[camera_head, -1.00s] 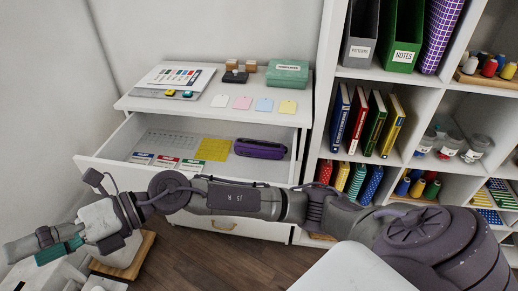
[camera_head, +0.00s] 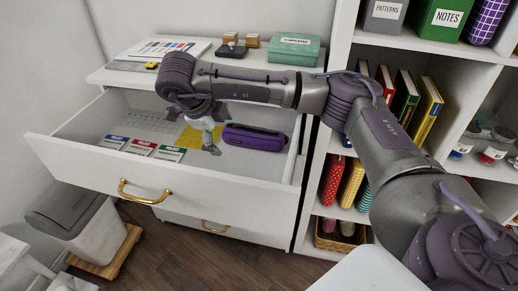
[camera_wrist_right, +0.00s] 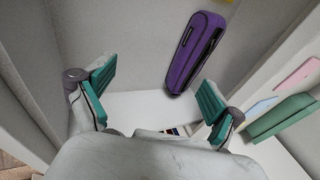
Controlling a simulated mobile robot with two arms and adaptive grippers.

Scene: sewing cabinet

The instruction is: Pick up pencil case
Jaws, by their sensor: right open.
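The purple pencil case (camera_head: 254,138) lies in the open drawer (camera_head: 75,155), toward its right side. My right gripper (camera_head: 209,144) hangs down over the drawer, just left of the case, and its fingers point down. In the right wrist view the case (camera_wrist_right: 193,52) lies beyond the fingertips, toward the right finger. My right gripper (camera_wrist_right: 150,82) is open there, with teal pads and nothing between them. The case's dark zipper faces right in that view. My left gripper is in neither view.
Several labelled cards (camera_head: 139,147) and a yellow mat (camera_head: 187,137) lie in the drawer. A green box (camera_head: 294,48) stands on the cabinet top above. The shelf (camera_head: 345,106) with books rises at the right. A bin (camera_head: 80,215) stands on the floor at left.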

